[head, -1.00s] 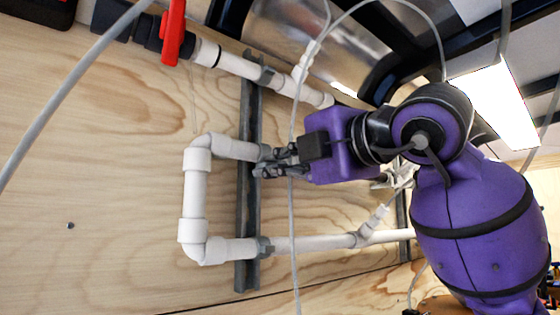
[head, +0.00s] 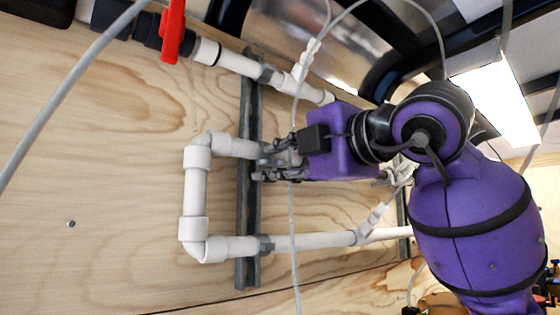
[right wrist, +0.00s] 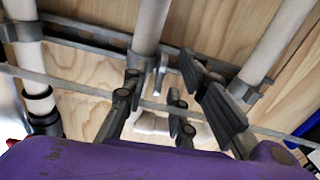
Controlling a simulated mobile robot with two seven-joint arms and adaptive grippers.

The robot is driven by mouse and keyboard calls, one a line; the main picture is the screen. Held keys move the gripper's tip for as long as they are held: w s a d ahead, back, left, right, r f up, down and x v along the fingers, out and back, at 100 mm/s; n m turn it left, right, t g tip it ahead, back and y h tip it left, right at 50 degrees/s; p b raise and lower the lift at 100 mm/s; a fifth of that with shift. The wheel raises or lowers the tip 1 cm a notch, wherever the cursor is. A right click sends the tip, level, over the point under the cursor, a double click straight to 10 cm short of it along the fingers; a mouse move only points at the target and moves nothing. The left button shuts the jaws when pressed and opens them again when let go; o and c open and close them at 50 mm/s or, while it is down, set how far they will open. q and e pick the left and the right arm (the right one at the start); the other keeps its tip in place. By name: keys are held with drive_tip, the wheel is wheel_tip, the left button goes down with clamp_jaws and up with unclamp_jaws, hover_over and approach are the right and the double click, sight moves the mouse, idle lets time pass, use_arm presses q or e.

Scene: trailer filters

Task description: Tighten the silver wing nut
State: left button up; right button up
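The silver wing nut (right wrist: 160,73) shows as a small bright piece in the right wrist view, at the clamp on the middle white pipe (right wrist: 151,25). My right gripper (right wrist: 163,85) is open, with one finger on each side of the wing nut. Whether a finger touches it, I cannot tell. In the head view my right gripper (head: 264,161) is at the metal strut (head: 246,200), by the upper end of the U-shaped white pipe (head: 195,190). Its fingers hide the wing nut there. My left gripper is out of view.
A thin grey hose (head: 293,240) hangs close to the right gripper and crosses the wrist view. A red valve handle (head: 172,30) sits at the upper left.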

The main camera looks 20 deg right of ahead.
drive_tip(key=v, duration=1.2)
idle(0.5)
